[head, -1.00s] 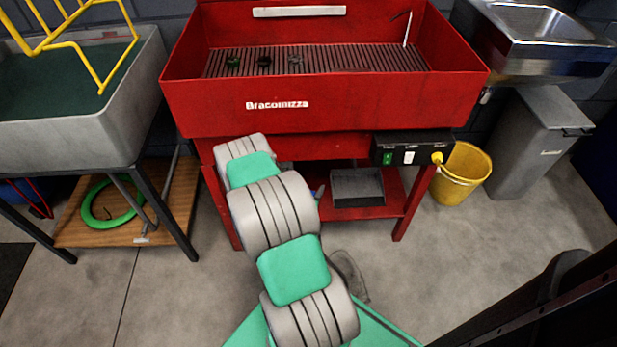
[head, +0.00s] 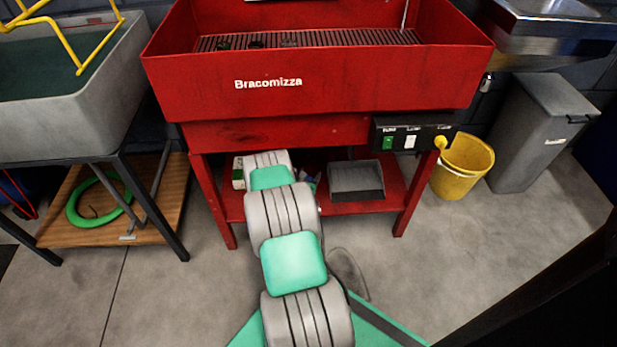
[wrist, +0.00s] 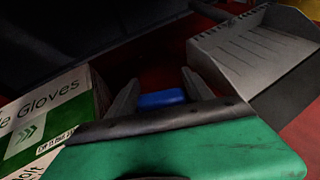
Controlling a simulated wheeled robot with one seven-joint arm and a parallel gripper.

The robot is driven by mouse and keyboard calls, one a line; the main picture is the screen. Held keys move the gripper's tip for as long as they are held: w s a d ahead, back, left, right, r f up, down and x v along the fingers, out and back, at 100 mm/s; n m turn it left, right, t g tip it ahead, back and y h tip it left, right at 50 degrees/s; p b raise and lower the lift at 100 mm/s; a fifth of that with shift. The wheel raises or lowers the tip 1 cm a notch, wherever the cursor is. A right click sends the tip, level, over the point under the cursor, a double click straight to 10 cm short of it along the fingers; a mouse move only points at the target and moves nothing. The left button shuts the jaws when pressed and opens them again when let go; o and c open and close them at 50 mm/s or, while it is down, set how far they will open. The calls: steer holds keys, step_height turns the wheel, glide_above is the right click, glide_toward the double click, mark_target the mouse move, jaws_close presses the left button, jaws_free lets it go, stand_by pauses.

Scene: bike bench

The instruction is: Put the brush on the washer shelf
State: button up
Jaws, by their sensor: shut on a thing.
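The red parts washer (head: 310,85) stands ahead, with its low red washer shelf (head: 395,190) between the legs. My arm reaches in under the basin at the shelf's left part. In the wrist view, my gripper (wrist: 160,84) is shut on a blue piece between its fingers, which I take to be the brush (wrist: 162,99). Only this small blue part shows; the rest is hidden. In the head view my arm hides most of the gripper. I cannot tell whether the brush touches the shelf.
A glove box (wrist: 40,120) lies close left of my gripper on the shelf. A grey dustpan-like tray (wrist: 255,48) is at the right, also visible in the head view (head: 357,180). A yellow bucket (head: 463,165) stands right of the washer. A control box (head: 412,135) hangs above.

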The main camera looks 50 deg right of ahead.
steer(key=shift+f, duration=0.2)
steer(key=o, duration=1.1)
steer(key=shift+r, duration=0.15)
steer(key=shift+a+r, duration=0.2)
steer(key=p+v, duration=0.4)
steer(key=v, duration=0.7)
steer(key=shift+s+a, duration=0.15)
steer(key=shift+a, duration=0.15)
